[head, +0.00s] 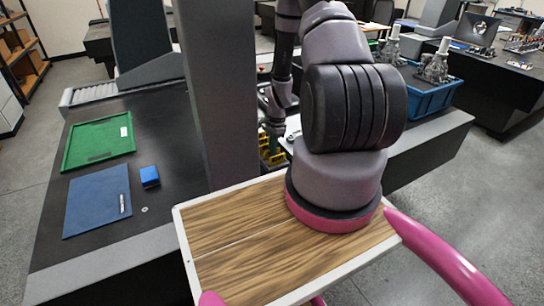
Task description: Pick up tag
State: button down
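I cannot tell for sure which thing is the tag. A small pale label-like piece (124,131) lies at the right side of the green tray (98,157). A small round pale disc (145,209) lies on the dark table to the right of the blue mat (82,223). My arm rises from the wooden deck and bends down behind it. My gripper (272,143) seems to be at its lower end, small and partly hidden, well to the right of the tray and mat. Its fingers cannot be made out.
A blue block (150,176) sits beside the mat, and a pale pen-like item (122,204) lies on it. A grey column (220,90) stands between the dark table (165,235) and my arm. A blue bin (432,100) with metal parts is at right.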

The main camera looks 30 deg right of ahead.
jog(key=shift+r, duration=0.1)
notch_tip(320, 180, up, 14)
jog(key=shift+r, duration=0.15)
dwell(1.1)
